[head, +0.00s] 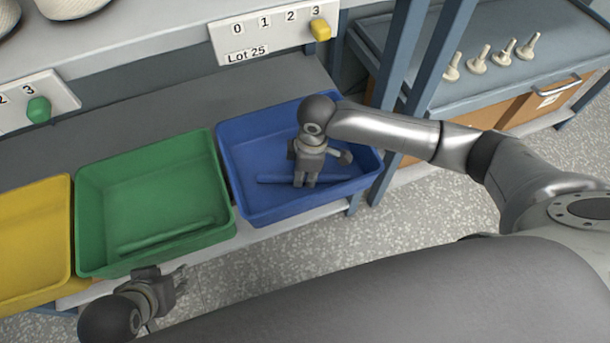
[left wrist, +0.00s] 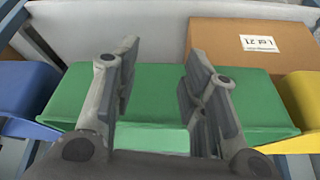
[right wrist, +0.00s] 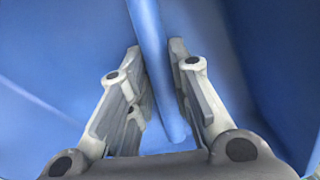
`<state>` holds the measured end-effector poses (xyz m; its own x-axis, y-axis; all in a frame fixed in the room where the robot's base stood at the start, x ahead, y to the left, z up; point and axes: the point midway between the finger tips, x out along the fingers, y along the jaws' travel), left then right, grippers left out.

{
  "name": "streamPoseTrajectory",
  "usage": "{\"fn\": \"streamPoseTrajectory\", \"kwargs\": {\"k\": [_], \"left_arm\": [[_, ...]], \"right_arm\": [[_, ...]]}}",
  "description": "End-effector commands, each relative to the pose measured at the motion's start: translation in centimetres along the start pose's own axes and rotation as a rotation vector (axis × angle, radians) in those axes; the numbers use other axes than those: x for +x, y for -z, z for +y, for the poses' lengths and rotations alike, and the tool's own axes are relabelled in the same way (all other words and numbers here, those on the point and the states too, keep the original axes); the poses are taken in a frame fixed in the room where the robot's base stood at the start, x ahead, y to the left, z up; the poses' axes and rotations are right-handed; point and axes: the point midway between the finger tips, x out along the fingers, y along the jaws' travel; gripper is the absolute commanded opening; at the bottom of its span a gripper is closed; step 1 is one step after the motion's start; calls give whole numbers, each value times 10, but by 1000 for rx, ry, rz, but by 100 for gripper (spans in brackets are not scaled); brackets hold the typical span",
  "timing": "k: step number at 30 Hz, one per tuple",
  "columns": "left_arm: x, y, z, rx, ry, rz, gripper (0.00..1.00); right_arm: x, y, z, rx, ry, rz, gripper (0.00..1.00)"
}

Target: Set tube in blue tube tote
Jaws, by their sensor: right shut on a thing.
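A blue tube (head: 335,178) lies nearly level inside the blue tube tote (head: 240,165), low near its front wall. My right gripper (head: 305,182) reaches down into this tote and is shut on the tube. In the right wrist view the tube (right wrist: 155,60) passes between the two fingers, with the blue tote (right wrist: 60,60) all around. Whether the tube touches the tote floor is hard to tell. My left gripper (head: 178,282) is open and empty in front of the green tote; its spread fingers show in the left wrist view (left wrist: 158,85).
The green tote (head: 90,215) holds a green tube (head: 167,234). A yellow tote (head: 35,235) stands at the far left. A label board (head: 265,40) with a yellow slider is behind the blue tote. Blue posts (head: 400,60) and a side bench with pale pegs (head: 477,62) are at right.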

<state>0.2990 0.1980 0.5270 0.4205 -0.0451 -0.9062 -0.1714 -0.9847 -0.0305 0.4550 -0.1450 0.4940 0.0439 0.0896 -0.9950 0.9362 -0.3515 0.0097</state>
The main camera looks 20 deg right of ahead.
Motion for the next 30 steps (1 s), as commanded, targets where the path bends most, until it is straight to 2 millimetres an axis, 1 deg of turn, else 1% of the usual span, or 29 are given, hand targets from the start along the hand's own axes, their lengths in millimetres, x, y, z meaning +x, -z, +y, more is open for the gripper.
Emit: {"fn": "streamPoseTrajectory", "kwargs": {"k": [3,5,12,16,17,21,30], "left_arm": [[2,8,1,1,-2,35,40],[2,9,1,1,-2,39,40],[1,8,1,1,-2,35,40],[0,4,1,1,-1,17,40],[1,3,0,0,-1,15,40],[1,3,0,0,-1,15,40],[1,4,0,0,0,17,40]], "right_arm": [[3,0,0,-1,0,1,0],[3,0,0,-1,0,1,0],[3,0,0,-1,1,0,0],[5,0,-1,0,1,1,0],[5,0,0,-1,0,1,23],[5,0,0,-1,0,1,41],[5,0,0,-1,0,1,41]]}}
